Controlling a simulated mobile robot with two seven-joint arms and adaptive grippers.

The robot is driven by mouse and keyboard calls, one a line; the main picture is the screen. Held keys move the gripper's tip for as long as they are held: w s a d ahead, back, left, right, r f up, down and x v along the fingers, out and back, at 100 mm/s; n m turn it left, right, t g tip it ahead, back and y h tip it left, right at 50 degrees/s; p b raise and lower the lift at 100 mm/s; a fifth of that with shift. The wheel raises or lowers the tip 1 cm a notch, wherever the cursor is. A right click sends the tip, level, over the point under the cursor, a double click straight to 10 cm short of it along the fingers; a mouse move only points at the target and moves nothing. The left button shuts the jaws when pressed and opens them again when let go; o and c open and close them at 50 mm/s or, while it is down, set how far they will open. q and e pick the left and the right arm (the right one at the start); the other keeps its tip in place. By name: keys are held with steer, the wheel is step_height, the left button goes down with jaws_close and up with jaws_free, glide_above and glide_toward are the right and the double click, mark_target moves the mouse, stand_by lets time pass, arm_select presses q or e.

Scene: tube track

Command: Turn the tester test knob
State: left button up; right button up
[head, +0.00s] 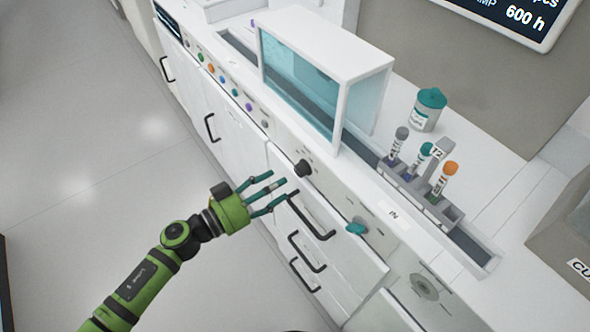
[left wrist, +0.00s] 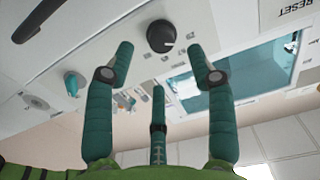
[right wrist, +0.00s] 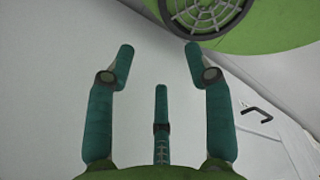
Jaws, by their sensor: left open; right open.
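A black round knob (head: 303,168) sits on the front panel of the white bench, below the glass-sided box. It also shows in the left wrist view (left wrist: 161,36), near the top, just beyond and between the fingertips. My left gripper (head: 273,188) is open and empty, its teal fingers pointing toward the knob with a gap left between them. A teal knob (head: 356,228) sits on the panel farther right; it shows at left in the left wrist view (left wrist: 74,83). My right gripper (right wrist: 158,62) is open and empty, seen only in the right wrist view.
A rack (head: 418,188) holds several capped tubes in the bench's channel. A teal-capped jar (head: 428,108) stands behind it. The glass-sided box (head: 318,75) is above the knob. Black drawer handles (head: 312,216) stick out below the left gripper.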

mark_target(297, 173)
arm_select(q)
steer(key=x, duration=0.5)
steer(key=shift+w+d, duration=0.2)
steer(key=shift+d, duration=0.1)
jaws_close()
arm_select(e)
steer(key=shift+s+a+r, duration=0.15)
steer(key=shift+s+a, duration=0.2)
steer(key=shift+a, duration=0.2)
